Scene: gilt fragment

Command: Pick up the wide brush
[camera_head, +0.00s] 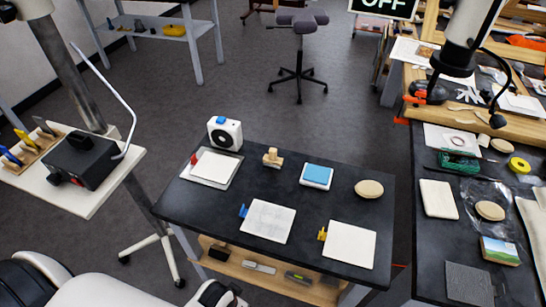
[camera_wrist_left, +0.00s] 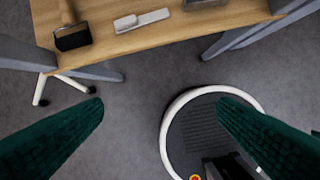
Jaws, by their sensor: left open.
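The wide brush (camera_wrist_left: 73,38) is at the upper left of the left wrist view, with a dark broad head and a wooden handle cut off by the top edge. It lies on a light wooden lower shelf (camera_wrist_left: 185,29). In the head view it seems to be the dark brown item (camera_head: 221,252) at the left of that shelf, partly under the dark tabletop. My left gripper (camera_wrist_left: 160,106) shows two dark green fingers spread wide, open and empty. It is apart from the brush, which lies beyond the left finger. My right gripper is not in view.
A pale flat tool (camera_wrist_left: 141,20) lies right of the brush; a dark item (camera_head: 298,278) lies farther right. The dark table (camera_head: 335,200) above holds white panels, a white device and a sponge. Table legs flank the shelf. Floor shows between my fingers.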

